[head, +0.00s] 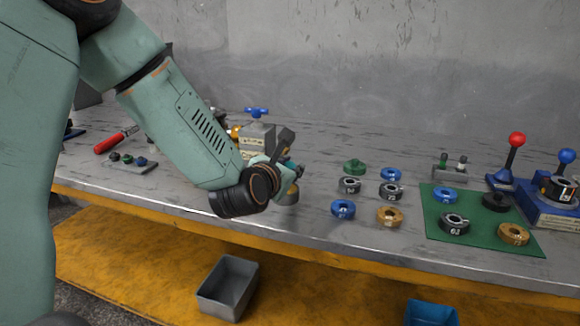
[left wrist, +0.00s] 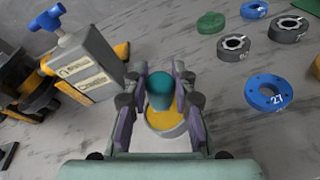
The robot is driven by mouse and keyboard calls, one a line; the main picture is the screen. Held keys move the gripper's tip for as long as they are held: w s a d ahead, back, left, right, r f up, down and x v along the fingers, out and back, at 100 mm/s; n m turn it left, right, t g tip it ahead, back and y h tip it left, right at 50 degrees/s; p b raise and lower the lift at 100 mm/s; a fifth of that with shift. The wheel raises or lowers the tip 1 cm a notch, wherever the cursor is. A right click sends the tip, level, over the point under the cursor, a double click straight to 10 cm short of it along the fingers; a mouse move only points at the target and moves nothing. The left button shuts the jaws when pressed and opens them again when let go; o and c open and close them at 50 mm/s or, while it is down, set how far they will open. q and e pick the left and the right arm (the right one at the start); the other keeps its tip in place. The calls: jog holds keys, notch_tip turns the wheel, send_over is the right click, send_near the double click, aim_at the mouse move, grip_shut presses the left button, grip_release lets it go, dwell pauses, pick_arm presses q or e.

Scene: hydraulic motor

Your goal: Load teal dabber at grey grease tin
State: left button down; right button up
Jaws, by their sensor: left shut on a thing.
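My left gripper (head: 288,180) is over the workbench, fingers pointing down. In the left wrist view (left wrist: 160,95) its fingers are shut on the teal dabber (left wrist: 160,90), which stands out between them. The grey grease tin (left wrist: 172,132), filled with yellow grease, lies right beneath the dabber. The tin also shows in the head view (head: 288,197), partly hidden by the gripper. The dabber's lower end appears over or in the grease; I cannot tell whether it touches. My right gripper is not in view.
A grey block with a blue tap handle (left wrist: 87,62) stands close left of the gripper. Several numbered rings, such as a blue ring (head: 343,209), lie to the right. Farther right are a green mat (head: 434,225) and a red-knobbed lever (head: 516,140).

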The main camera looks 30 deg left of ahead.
aim_at(290, 164)
pick_arm(q)
jog(key=shift+f+b, duration=0.55)
dwell(0.6)
jog(key=shift+r, duration=0.1)
dwell(0.5)
jog(key=shift+r+p, duration=2.5)
jog(key=shift+r, duration=0.95)
